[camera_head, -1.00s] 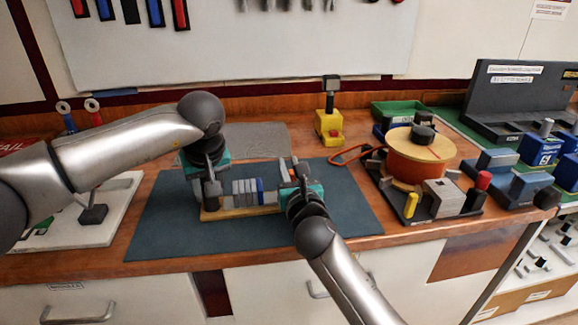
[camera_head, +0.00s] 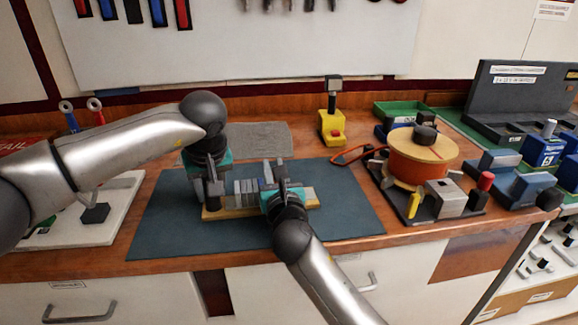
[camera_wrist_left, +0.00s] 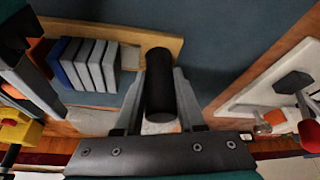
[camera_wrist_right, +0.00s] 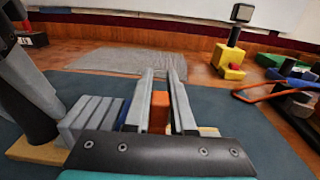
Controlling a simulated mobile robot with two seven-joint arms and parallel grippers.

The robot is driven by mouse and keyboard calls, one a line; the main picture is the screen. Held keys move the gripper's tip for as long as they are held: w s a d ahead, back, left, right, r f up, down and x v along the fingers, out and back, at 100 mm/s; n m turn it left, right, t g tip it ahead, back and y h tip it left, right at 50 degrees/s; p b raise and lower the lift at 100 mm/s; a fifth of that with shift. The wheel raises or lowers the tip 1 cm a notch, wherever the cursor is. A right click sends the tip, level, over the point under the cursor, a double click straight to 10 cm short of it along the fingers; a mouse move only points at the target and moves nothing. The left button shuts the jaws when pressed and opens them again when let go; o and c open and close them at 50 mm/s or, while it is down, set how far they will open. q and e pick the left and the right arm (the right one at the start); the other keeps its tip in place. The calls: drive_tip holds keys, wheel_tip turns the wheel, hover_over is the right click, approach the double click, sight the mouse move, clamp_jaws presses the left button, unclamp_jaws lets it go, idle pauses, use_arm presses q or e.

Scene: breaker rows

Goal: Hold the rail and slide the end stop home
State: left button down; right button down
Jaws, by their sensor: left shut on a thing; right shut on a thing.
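The rail assembly lies on a wooden base (camera_head: 214,215) on the dark mat. My left gripper (camera_head: 212,184) is at its left end. In the left wrist view its fingers are shut around an upright black cylindrical handle (camera_wrist_left: 160,85). Several grey modules (camera_wrist_right: 90,117) and a blue one (camera_wrist_left: 68,65) stand in a row on the rail. My right gripper (camera_head: 277,180) is to the right of this row, shut on an orange block (camera_wrist_right: 158,112), apparently the end stop. The fingers hide its sides, and I cannot tell whether it touches the row.
The dark mat (camera_head: 160,222) has bare room in front of the rail. A grey sheet (camera_head: 258,138) lies behind it. To the right stand an orange spool (camera_head: 420,165) and a yellow device (camera_head: 331,127). A white board (camera_head: 120,195) is at the left.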

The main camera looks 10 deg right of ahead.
use_arm(q)
drive_tip(key=shift+s+f, duration=0.2)
drive_tip(key=shift+f, duration=0.1)
use_arm(e)
drive_tip(key=a, duration=0.3)
drive_tip(key=shift+s+f, duration=0.1)
drive_tip(key=shift+s, duration=0.1)
use_arm(q)
drive_tip(key=shift+d, duration=0.1)
use_arm(e)
drive_tip(key=c, duration=0.8)
unclamp_jaws()
drive_tip(key=shift+a, duration=0.2)
drive_tip(key=shift+o, duration=0.2)
drive_tip(key=shift+d, duration=0.1)
drive_tip(key=shift+d, duration=0.1)
drive_tip(key=shift+s, duration=0.1)
drive_tip(key=s, duration=1.2)
drive_tip(key=shift+d, duration=0.3)
